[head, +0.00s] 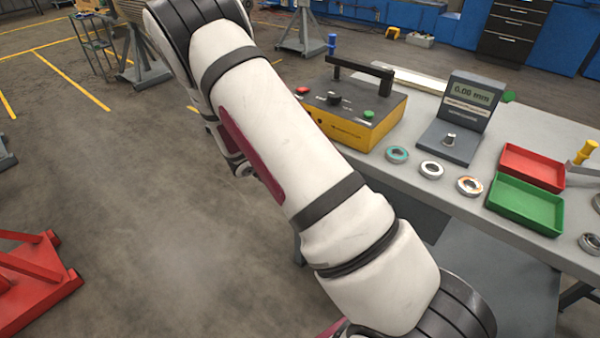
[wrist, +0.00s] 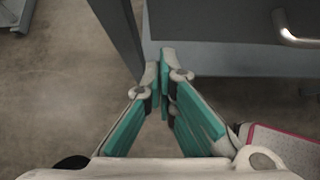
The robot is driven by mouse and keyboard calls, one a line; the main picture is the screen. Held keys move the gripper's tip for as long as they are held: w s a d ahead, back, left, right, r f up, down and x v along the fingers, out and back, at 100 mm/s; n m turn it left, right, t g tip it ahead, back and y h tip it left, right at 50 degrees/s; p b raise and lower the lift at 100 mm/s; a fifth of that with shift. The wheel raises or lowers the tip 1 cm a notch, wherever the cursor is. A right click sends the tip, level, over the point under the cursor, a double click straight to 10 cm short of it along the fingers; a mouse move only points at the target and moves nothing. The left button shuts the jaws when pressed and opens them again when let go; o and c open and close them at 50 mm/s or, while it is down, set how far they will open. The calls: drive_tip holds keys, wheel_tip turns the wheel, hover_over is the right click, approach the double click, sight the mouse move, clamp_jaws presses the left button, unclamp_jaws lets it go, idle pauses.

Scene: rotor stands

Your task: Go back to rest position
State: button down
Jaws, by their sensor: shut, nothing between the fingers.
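My gripper (wrist: 164,86) shows in the wrist view with its teal-padded fingers closed together and nothing between them. It points toward the grey side of a bench (wrist: 240,58) and the floor. In the head view my white arm runs across the middle, in front of the workbench (head: 395,185), and my gripper is hidden there.
On the workbench stand a yellow and black box (head: 350,110) with a handle, a gauge reading 0.00 mm (head: 465,115), several ring bearings (head: 397,154), a red tray (head: 533,166) and a green tray (head: 525,205). A red stand (head: 35,270) is at lower left. Floor between is clear.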

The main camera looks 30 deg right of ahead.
drive_tip(key=v, duration=0.7)
drive_tip(key=shift+a, duration=0.2)
drive_tip(key=s+a+r+m+g+y+p, duration=0.1)
drive_tip(key=s+r+m+y, duration=0.1)
drive_tip(key=s+r+m, duration=0.7)
drive_tip(key=s+a+r+m+y+p, duration=0.1)
drive_tip(key=s+r+m, duration=0.3)
drive_tip(key=r, duration=0.9)
drive_tip(key=s+a+r+m+t+y+p, duration=0.1)
drive_tip(key=s+a+r+m, duration=0.3)
drive_tip(key=s, duration=0.6)
drive_tip(key=s+a+r+m+t+y+p, duration=0.1)
drive_tip(key=s+a+r+m+y, duration=0.3)
drive_tip(key=s, duration=0.6)
drive_tip(key=shift+s+a+r+m+y, duration=0.3)
drive_tip(key=shift+a+r, duration=0.4)
drive_tip(key=shift+a, duration=0.2)
drive_tip(key=shift+d, duration=0.1)
